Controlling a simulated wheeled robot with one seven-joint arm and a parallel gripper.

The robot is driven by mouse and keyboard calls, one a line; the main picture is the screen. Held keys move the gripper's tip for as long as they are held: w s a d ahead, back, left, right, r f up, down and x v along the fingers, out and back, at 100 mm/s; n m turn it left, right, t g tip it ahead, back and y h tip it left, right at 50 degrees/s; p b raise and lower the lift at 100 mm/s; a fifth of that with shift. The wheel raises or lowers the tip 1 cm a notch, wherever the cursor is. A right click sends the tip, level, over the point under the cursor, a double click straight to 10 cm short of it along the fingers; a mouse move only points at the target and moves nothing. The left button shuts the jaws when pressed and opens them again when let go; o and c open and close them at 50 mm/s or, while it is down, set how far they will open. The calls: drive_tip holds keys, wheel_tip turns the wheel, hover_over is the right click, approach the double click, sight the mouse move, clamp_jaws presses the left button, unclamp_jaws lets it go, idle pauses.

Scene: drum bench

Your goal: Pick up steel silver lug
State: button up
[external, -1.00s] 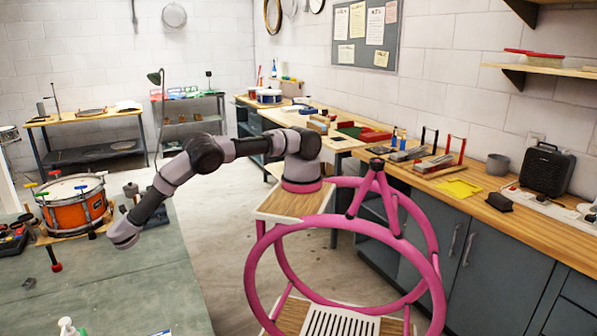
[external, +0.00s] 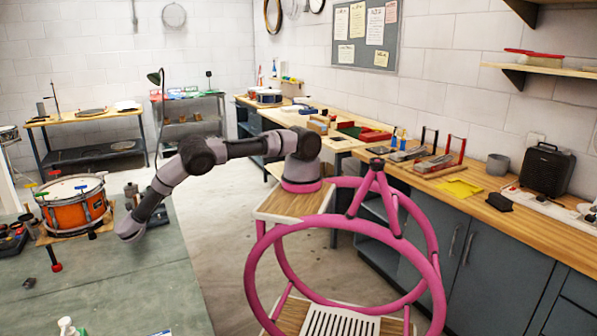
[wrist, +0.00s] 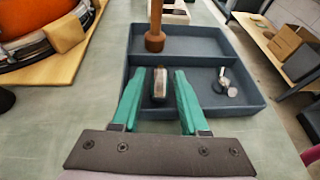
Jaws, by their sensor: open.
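A small silver-grey metal piece (wrist: 159,84), which looks like the steel silver lug, is in the left front compartment of a dark grey tray (wrist: 244,109). It appears between the two green fingers of my gripper (wrist: 158,76) in the wrist view. The fingers are open, one on each side, with a visible gap to the piece; I cannot tell how far above it they are. In the external view my gripper end (external: 130,230) is low over the green bench (external: 130,290). The lug cannot be made out there.
A second small silver part (wrist: 226,84) lies in the tray's right compartment. A wooden-handled tool (wrist: 154,38) stands upright at the back compartment. An orange drum (external: 75,212) on a wooden board is to the left. The bench front is mostly clear.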

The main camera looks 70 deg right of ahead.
clamp_jaws()
drive_tip(key=shift+r, duration=0.15)
